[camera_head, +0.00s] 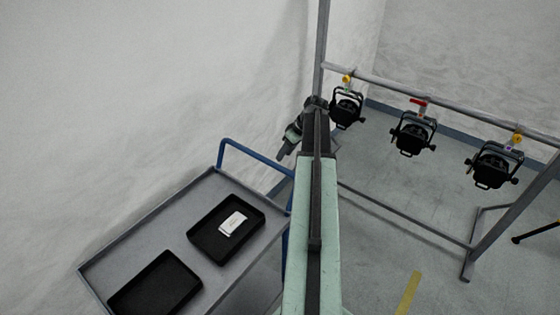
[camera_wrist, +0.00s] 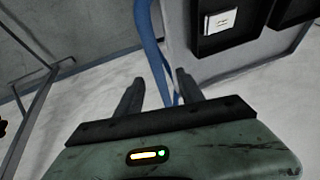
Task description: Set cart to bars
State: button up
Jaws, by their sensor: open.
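The grey cart (camera_head: 185,226) stands at the lower left with a blue handle (camera_head: 255,158) at its far end. Two black trays, a nearer one (camera_head: 156,286) and a farther one (camera_head: 212,256), lie on it. A white flat item (camera_head: 233,223) rests in the farther tray; it also shows in the wrist view (camera_wrist: 219,22). The metal bar (camera_head: 390,88) carries three black par cans (camera_head: 346,108), (camera_head: 413,135), (camera_head: 492,167). My gripper (camera_head: 284,154) is open and empty beside the cart's handle end. In the wrist view its fingers (camera_wrist: 160,80) straddle the handle's image; the gap is unclear.
The cans' clamps bear yellow (camera_head: 347,79), red (camera_head: 418,102) and yellow (camera_head: 517,138) parts. A metal upright (camera_head: 321,40) stands near my arm. A white wall (camera_head: 130,90) is behind the cart. Floor with a yellow stripe (camera_head: 408,294) is open at the right.

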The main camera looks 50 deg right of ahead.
jog(key=b+x, duration=0.4)
jog(key=d+b+x, duration=0.1)
jog(key=b+x, duration=0.1)
jog(key=x, duration=0.1)
jog(key=shift+s+f+b, duration=0.15)
jog(key=shift+s+b, duration=0.15)
jog(key=shift+b, duration=0.1)
jog(key=shift+w+a+f+b, duration=0.2)
jog(key=shift+w+f+b, duration=0.05)
jog(key=shift+b, duration=0.05)
jog(key=shift+r, duration=0.1)
grip_shut()
dwell(0.8)
